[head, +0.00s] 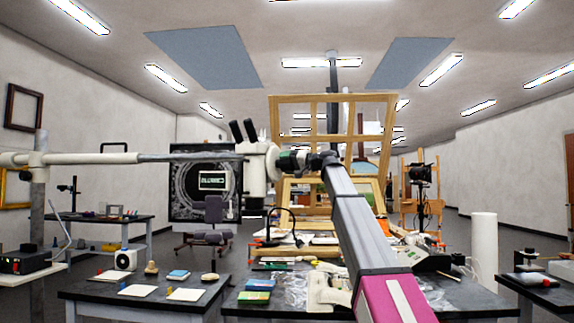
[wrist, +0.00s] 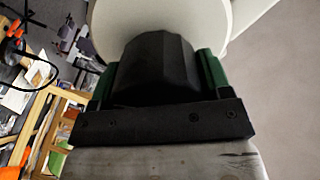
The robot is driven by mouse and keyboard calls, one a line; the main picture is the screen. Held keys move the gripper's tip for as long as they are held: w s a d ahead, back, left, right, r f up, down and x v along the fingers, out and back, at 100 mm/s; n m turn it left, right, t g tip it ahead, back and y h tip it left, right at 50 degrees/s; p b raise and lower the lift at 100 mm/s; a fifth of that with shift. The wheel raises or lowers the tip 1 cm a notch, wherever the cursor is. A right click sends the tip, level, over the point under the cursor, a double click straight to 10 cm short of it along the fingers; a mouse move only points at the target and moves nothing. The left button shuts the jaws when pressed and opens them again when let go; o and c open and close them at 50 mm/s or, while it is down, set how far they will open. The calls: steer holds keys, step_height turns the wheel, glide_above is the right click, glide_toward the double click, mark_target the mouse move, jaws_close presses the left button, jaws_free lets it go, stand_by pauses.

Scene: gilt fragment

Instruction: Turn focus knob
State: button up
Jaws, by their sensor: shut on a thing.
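The focus knob (wrist: 155,68) is a dark, faceted cylinder in the wrist view, in front of a white round housing (wrist: 150,14). My gripper (wrist: 157,80) has one green finger on each side of the knob and is shut on it. The knob's far end is hidden. In the head view the white microscope (head: 257,172) with two black eyepieces hangs on a horizontal boom (head: 95,158) from the left. My gripper (head: 292,161) meets the microscope's right side there, and its fingers mostly cover the knob.
Below the microscope, a dark worktable (head: 460,300) carries green books (head: 258,290), papers and tools. Another dark table (head: 90,285) with cards and small items stands at the left. A wooden easel frame (head: 330,103) rises behind my arm. A white cylinder (head: 484,250) stands at the right.

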steer(key=o, duration=0.9)
steer(key=v, duration=1)
steer(key=shift+s+d, duration=0.15)
steer(key=shift+d, duration=0.25)
stand_by(0.7)
